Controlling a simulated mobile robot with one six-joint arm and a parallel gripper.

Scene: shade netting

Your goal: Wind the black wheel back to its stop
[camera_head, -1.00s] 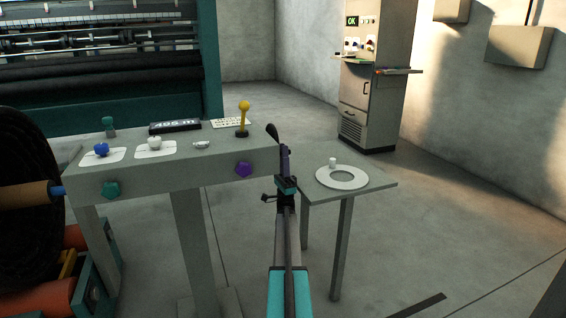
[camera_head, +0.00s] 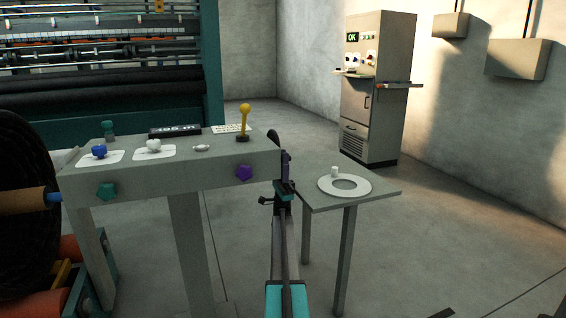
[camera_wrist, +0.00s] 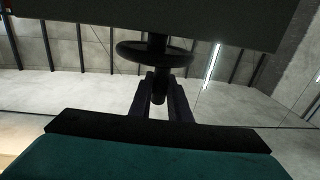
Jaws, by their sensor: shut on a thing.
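The black wheel (camera_wrist: 155,53) shows in the wrist view as a dark disc below the underside of the console. Its crank grip (camera_wrist: 160,92) points toward me between the two fingers. My gripper (camera_wrist: 160,82) is shut on that grip. In the head view the wheel (camera_head: 273,136) is seen nearly edge-on at the right end of the grey console (camera_head: 170,172), and my gripper (camera_head: 284,158) is just below it. Most of the wheel is hidden there by the console and the gripper. I cannot tell from these frames where its stop is.
A small table (camera_head: 380,192) with a white ring (camera_head: 360,191) stands close right of my arm. A cabinet (camera_head: 375,90) stands behind.

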